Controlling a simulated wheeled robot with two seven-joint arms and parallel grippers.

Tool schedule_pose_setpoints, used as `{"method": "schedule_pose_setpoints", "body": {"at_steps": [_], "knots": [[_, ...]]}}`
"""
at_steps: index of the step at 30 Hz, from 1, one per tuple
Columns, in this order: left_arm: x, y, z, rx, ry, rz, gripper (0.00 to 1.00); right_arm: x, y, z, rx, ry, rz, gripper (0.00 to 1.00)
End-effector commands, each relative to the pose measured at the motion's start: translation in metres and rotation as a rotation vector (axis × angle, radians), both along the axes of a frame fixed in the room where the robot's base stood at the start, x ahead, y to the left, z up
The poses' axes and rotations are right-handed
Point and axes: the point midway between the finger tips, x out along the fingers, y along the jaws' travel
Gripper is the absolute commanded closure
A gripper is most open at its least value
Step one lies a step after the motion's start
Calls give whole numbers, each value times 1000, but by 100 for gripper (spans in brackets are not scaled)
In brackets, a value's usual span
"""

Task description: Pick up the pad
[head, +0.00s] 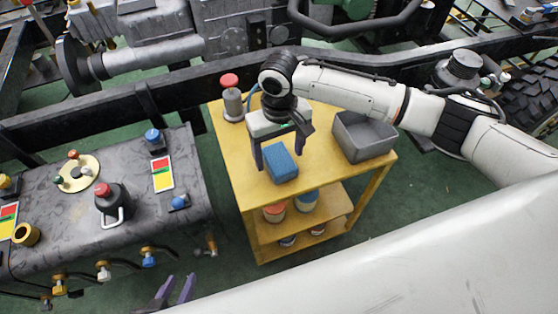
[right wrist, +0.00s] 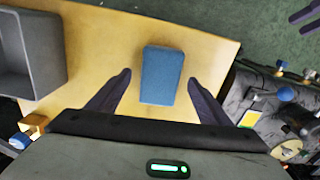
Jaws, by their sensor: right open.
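The blue pad (head: 281,163) is a rectangular block lying on the top of the yellow cart (head: 238,175). In the right wrist view the pad (right wrist: 161,76) lies ahead of and between the two fingertips. My right gripper (head: 279,160) is open over the cart top, its fingers on either side of the pad with nothing held; it also shows in the right wrist view (right wrist: 160,78). Whether the fingers touch the pad cannot be told. My left gripper (head: 174,290) shows only as two dark purple fingertips at the bottom of the head view, apart and empty.
A grey open bin (head: 363,138) stands right of the pad on the cart. A red-capped grey bottle (head: 232,100) stands at the cart's back left corner. Several cans sit on the lower shelf. A dark workbench (head: 125,228) with buttons and valves is at left. The chassis frame runs behind.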

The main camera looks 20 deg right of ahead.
Motion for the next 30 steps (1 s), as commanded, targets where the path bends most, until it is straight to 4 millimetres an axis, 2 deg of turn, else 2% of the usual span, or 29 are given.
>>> {"method": "schedule_pose_setpoints", "body": {"at_steps": [1, 5, 13, 21, 30], "knots": [[0, 0, -1, 0, 0, 0, 69, 0, 0, -9, -1, 2, 0, 27], [0, 0, -1, 1, 0, -1, 69, 0, 0, -22, -1, 1, 1, 27], [1, 0, -1, 1, 0, -1, 69, 0, 0, -25, 0, -1, 1, 27], [1, 0, -1, 0, -1, -1, 69, 0, 0, -24, 0, -1, 1, 72], [1, -1, 0, 0, -2, -1, 69, 1, 0, -19, 1, -2, 1, 72]]}}
